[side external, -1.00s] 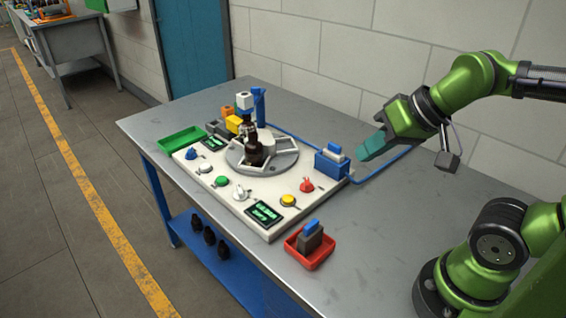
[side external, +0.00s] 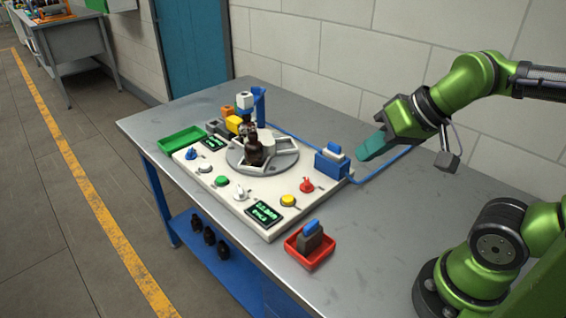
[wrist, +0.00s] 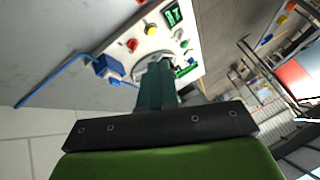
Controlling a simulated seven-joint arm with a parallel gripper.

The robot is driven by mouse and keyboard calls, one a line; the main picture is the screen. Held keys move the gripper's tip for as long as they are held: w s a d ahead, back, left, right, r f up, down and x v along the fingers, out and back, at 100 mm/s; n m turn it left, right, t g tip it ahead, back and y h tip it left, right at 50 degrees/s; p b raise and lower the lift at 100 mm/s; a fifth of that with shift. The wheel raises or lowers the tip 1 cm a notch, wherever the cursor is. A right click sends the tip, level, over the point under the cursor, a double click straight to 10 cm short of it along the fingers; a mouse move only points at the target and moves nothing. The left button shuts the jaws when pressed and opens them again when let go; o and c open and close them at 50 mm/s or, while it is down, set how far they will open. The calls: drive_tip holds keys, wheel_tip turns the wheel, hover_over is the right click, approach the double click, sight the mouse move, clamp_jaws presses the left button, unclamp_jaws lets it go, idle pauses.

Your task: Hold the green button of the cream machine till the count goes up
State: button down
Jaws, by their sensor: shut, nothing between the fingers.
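The cream machine (side external: 215,192) lies on the grey table with a round turntable (side external: 283,160) holding dark amber bottles (side external: 254,150). The green button (side external: 222,181) is on its front panel, between white knobs. A display (side external: 263,213) with green characters is at the panel's near corner; its digits are too small to read. My gripper (side external: 365,152) is shut and empty, its teal fingers in the air right of the machine, well away from the green button. In the wrist view the shut fingers (wrist: 157,82) point towards the machine (wrist: 190,50) and hide part of it.
A yellow button (side external: 288,200) and a red knob (side external: 307,185) are on the panel's right side. A blue block (side external: 331,162) with a cable stands at the machine's right edge. A red tray (side external: 310,248) and a green tray (side external: 182,139) flank the machine.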

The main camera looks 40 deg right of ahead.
drive_tip(key=shift+f, duration=0.1)
idle(0.3)
drive_tip(key=n+t, duration=0.2)
drive_tip(key=n, duration=1.3)
hover_over(223, 181)
wheel_tip(223, 181, down, 10)
drive_tip(key=shift+d+r, duration=0.1)
drive_tip(key=shift+r, duration=0.1)
drive_tip(key=shift+f, duration=4.45)
